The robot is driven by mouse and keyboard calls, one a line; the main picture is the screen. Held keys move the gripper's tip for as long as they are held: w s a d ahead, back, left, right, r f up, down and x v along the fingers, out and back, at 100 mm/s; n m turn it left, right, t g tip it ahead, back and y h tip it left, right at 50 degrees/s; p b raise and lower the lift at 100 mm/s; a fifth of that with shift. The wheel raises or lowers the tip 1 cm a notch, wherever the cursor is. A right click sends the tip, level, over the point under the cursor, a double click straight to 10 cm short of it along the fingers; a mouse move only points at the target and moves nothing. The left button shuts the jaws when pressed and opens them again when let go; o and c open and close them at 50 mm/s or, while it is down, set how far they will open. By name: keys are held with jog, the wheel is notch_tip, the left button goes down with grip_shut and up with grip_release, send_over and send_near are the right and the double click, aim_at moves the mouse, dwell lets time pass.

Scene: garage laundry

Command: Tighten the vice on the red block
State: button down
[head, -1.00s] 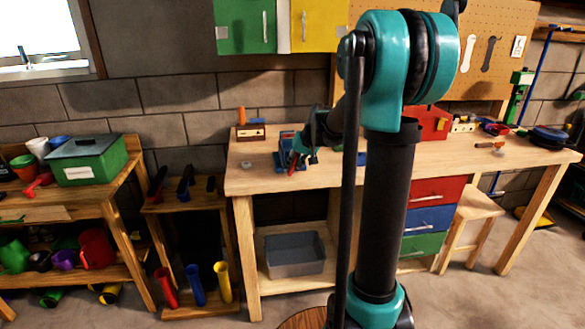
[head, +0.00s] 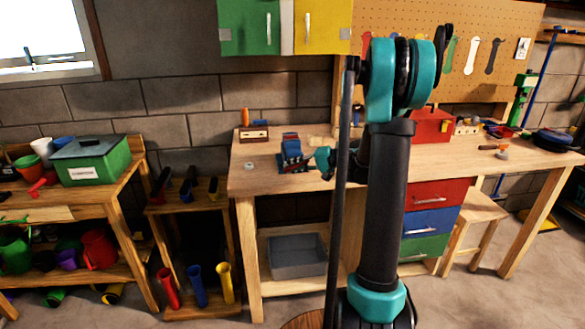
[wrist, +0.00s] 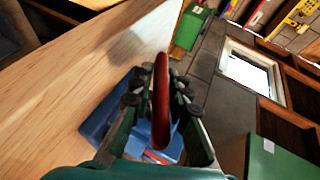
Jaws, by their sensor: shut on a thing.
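A blue vice (head: 292,155) stands on the workbench (head: 262,178), left of my arm in the head view. In the wrist view the blue vice (wrist: 108,122) lies beyond and below my gripper (wrist: 158,92). The gripper's fingers are shut on a long, rounded red bar (wrist: 161,100), which looks like the vice's handle. A small red piece (wrist: 156,157) shows against the blue vice; I cannot tell whether it is the red block. In the head view my gripper (head: 324,162) is beside the vice's right side, and its fingertips are not clear.
A wooden holder (head: 253,135) stands behind the vice to the left. A red box (head: 432,127) sits farther right on the bench. A shelf with a green bin (head: 92,162) is at the left. The bench front around the vice is clear.

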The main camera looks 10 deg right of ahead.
jog(key=shift+s+a+y, duration=0.1)
jog(key=shift+s+y, duration=0.05)
jog(key=shift+y, duration=0.35)
jog(key=c, duration=1.6)
grip_release()
jog(key=shift+o, duration=0.2)
jog(key=shift+r, duration=0.1)
jog(key=v, duration=1.2)
